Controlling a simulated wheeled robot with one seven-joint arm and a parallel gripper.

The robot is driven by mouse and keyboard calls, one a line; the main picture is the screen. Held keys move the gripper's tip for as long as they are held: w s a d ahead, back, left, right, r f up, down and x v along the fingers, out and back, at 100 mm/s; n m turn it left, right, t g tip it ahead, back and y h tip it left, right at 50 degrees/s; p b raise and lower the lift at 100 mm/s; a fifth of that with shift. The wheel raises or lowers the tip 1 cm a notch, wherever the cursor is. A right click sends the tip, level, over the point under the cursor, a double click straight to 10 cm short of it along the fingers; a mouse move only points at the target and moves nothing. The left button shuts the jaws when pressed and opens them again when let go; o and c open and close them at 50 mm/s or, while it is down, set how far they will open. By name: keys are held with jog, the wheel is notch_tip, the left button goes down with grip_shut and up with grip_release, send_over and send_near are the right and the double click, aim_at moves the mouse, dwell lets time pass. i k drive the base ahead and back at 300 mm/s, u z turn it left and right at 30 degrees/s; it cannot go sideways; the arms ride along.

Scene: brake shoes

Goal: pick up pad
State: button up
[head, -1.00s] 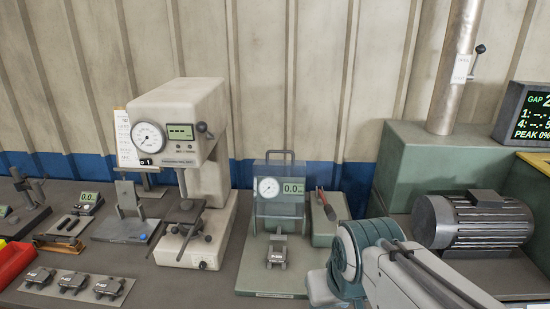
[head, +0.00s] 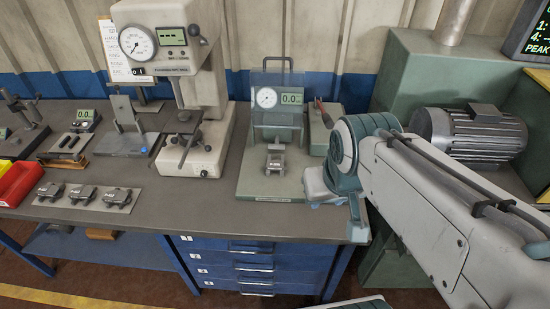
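Several small metal pads lie in a row on a light plate (head: 88,204) at the left front of the bench: a left pad (head: 50,191), a middle pad (head: 81,194) and a right pad (head: 117,197). Another small metal piece (head: 275,160), which may also be a pad, sits on the green gauge fixture (head: 275,97) with a dial and a digital display. My arm fills the right side of the view, bent at a teal joint beside this fixture.
A tall press with a dial (head: 205,150) stands behind the pads. A grey motor (head: 470,132) is at the right. The bench front (head: 190,222) is clear, above blue drawers (head: 245,262).

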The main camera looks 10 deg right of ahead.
aim_at(274, 165)
jog(key=z, duration=3.15)
jog(key=k, duration=1.45)
jog(key=u, duration=2.45)
jog(key=i, duration=0.5)
jog(key=z, duration=0.05)
